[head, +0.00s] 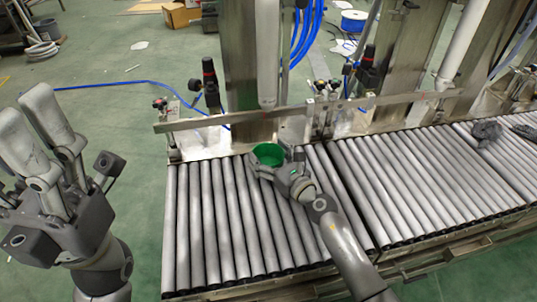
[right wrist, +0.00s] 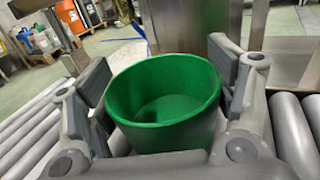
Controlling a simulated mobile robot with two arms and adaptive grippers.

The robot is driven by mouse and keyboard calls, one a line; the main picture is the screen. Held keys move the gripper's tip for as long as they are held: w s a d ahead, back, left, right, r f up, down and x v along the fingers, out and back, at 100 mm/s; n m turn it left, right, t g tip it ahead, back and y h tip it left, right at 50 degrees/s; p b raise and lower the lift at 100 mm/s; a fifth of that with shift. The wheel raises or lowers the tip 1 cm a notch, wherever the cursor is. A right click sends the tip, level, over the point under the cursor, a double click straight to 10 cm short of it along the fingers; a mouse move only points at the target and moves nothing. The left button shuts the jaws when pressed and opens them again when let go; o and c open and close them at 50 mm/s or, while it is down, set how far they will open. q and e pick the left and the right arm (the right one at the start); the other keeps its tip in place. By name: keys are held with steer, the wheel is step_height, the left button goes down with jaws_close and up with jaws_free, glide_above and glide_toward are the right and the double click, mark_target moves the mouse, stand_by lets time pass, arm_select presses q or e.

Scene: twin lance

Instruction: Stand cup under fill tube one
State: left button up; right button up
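The green cup (head: 268,154) is upright at the back edge of the left roller section, and its open top also faces the camera in the right wrist view (right wrist: 165,95). The cup's base is hidden. My left gripper (head: 27,110) is open and empty, off to the left.
The roller conveyor (head: 215,220) is bare in front of the cup. A metal rail (head: 215,121) crosses behind it. A second pale tube (head: 460,45) stands at the right. Dark crumpled pieces (head: 487,131) lie on the right rollers.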

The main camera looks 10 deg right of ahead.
steer(key=o, duration=0.5)
steer(key=shift+c, duration=0.2)
steer(key=shift+r, duration=0.1)
